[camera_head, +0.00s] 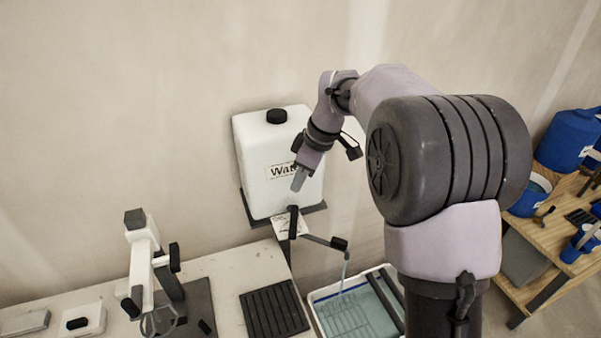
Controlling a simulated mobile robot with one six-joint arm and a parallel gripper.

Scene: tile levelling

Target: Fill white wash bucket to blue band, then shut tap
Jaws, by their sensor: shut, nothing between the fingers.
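A white water tank (262,150) with a black cap sits on a dark wall shelf. A dark tap lever (293,221) is below its front, with a thin pipe running right to a dark spout end (339,243). A pale thin streak runs down from the spout into the white wash bucket (314,298), which holds bluish water (355,314). The blue band cannot be clearly made out, nor the level against it. My gripper (299,179) is shut and empty, in front of the tank's lower part and just above the tap lever; it appears apart from it.
A black ribbed mat (274,311) lies on the pale bench (235,268) left of the bucket. A white and black stand device (146,262) is farther left. Dark bars lie across the bucket's right side. A wooden shelf (548,236) with blue containers stands at the right.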

